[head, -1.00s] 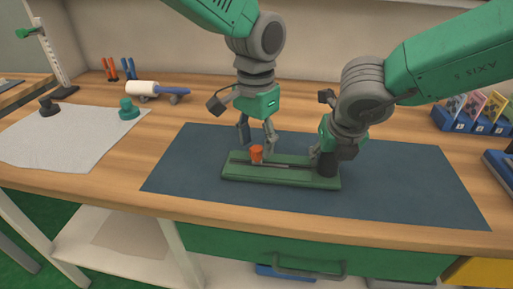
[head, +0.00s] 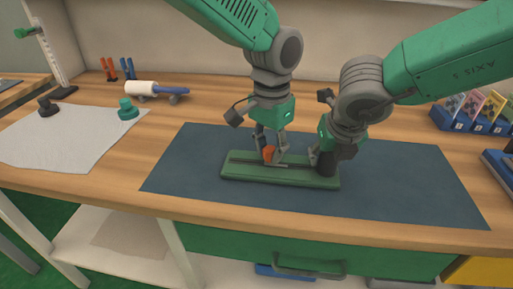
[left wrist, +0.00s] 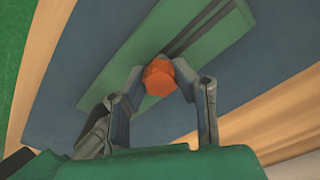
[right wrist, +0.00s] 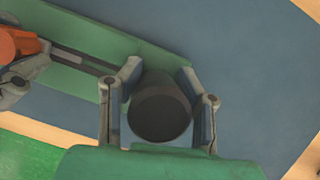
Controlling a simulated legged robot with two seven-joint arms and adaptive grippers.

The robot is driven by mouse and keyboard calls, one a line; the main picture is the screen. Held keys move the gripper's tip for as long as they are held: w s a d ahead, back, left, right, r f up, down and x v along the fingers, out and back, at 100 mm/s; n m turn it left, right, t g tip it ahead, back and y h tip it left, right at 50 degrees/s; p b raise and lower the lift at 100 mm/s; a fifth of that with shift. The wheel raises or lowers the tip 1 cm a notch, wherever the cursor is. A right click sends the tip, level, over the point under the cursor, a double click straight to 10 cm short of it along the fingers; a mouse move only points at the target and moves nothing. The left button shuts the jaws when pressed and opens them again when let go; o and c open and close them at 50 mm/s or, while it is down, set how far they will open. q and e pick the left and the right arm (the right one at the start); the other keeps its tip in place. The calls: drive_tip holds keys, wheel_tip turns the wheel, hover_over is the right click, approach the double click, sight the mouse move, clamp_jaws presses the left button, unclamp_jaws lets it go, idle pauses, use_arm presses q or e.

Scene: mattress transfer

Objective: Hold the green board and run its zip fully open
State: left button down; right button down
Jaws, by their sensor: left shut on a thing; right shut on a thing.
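The green board (head: 240,172) lies flat on the dark blue mat, with a dark zip track running along its length. It also shows in the left wrist view (left wrist: 135,65) and the right wrist view (right wrist: 85,80). My left gripper (head: 270,158) is shut on the orange zip pull (left wrist: 158,76), which sits on the track around the board's middle. My right gripper (head: 324,160) is shut on the black post (right wrist: 160,108) at the board's right end. The fingers partly hide the pull in the head view.
The blue mat (head: 410,185) has free room around the board. A white sheet (head: 75,140) with two knobs lies at the left. A roller (head: 150,90) is at the back left, and a blue card rack (head: 468,118) stands at the back right.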

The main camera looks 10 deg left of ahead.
sight(288, 167)
use_arm(q)
drive_tip(key=d, duration=0.4)
drive_tip(key=shift+d, duration=0.25)
use_arm(e)
drive_tip(key=shift+d, duration=0.15)
use_arm(q)
drive_tip(key=shift+r, duration=0.1)
drive_tip(key=shift+a, duration=0.1)
drive_tip(key=c, duration=1.4)
unclamp_jaws()
use_arm(e)
drive_tip(key=shift+a, duration=0.2)
use_arm(q)
drive_tip(key=shift+o, duration=0.4)
drive_tip(key=shift+a, duration=0.2)
